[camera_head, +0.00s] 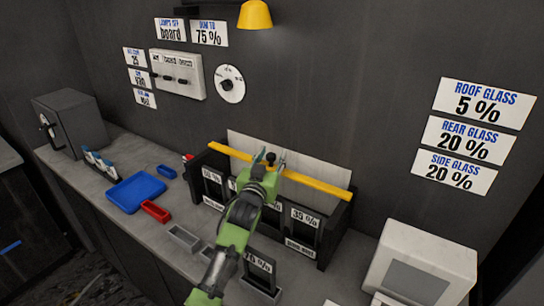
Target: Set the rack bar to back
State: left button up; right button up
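The rack bar (315,184) is a long yellow bar lying across the top of the black rack (335,232) on the counter. A small black knob (271,157) stands up near the middle of the bar. My green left gripper (270,160) is at the bar, with its fingers apart, one on each side of the knob. I cannot tell whether the fingers touch the knob. My gripper and arm hide the middle of the bar and part of the rack. My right gripper is not in view.
A pale panel (315,165) stands behind the bar against the wall. A blue tray (136,192), a red tray (155,211) and a grey tray (184,238) lie to the left. A white device (420,262) stands at the right. A yellow lamp (255,15) hangs above.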

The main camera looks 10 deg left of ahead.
aim_at(270, 160)
pick_arm(q)
jog(key=shift+s+a, duration=0.1)
jog(key=shift+s, duration=3.5)
jog(key=shift+f, duration=0.1)
